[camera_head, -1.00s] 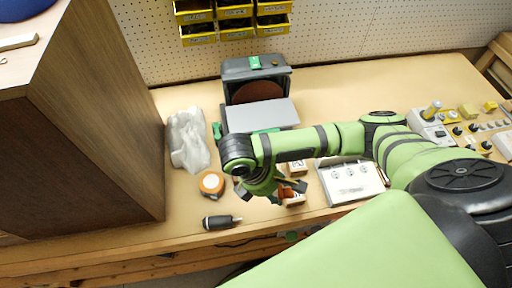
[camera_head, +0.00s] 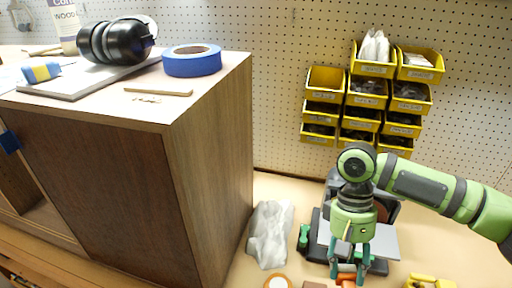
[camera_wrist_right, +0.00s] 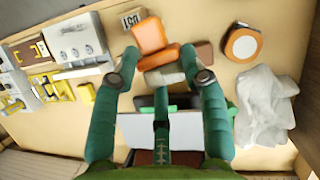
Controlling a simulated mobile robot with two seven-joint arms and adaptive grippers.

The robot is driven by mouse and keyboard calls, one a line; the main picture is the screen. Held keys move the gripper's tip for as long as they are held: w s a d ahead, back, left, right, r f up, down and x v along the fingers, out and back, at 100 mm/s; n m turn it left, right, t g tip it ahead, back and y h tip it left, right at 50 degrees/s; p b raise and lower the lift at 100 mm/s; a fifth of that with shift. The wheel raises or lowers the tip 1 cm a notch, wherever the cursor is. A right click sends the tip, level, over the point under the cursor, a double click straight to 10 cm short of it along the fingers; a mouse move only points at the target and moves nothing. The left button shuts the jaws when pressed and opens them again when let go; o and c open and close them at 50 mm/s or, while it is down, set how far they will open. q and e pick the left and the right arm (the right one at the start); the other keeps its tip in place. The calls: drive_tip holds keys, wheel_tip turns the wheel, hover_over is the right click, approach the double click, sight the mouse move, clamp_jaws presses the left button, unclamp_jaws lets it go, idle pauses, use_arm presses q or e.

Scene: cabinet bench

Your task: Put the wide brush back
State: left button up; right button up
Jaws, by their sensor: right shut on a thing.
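My right gripper (camera_head: 348,270) hangs pointing down over the bench, in front of the grey-plated machine. In the right wrist view its fingers (camera_wrist_right: 162,68) are closed on an orange piece with a pale grey part, which looks like the wide brush (camera_wrist_right: 158,57). The brush also shows as orange bits between the fingers at the bottom of the head view (camera_head: 347,278). Its full shape is partly hidden by the fingers. A larger orange block (camera_wrist_right: 150,34) shows just beyond it. My left gripper is not in view.
A wooden cabinet (camera_head: 115,190) stands left; blue tape (camera_head: 192,60), black earmuffs (camera_head: 117,41) and a thin stick (camera_head: 158,90) lie on top. A crumpled translucent bag (camera_head: 270,235) and the machine (camera_head: 385,240) occupy the bench. Yellow bins (camera_head: 368,90) hang on the pegboard.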

drive_tip(key=shift+w+a+r+m, duration=0.2)
drive_tip(key=shift+r+m, duration=0.1)
drive_tip(key=shift+r, duration=0.15)
drive_tip(key=shift+s+a+f, duration=0.1)
drive_tip(key=shift+s, duration=0.05)
idle(0.4)
drive_tip(key=shift+d, duration=0.2)
drive_tip(key=shift+a, duration=0.1)
idle(0.4)
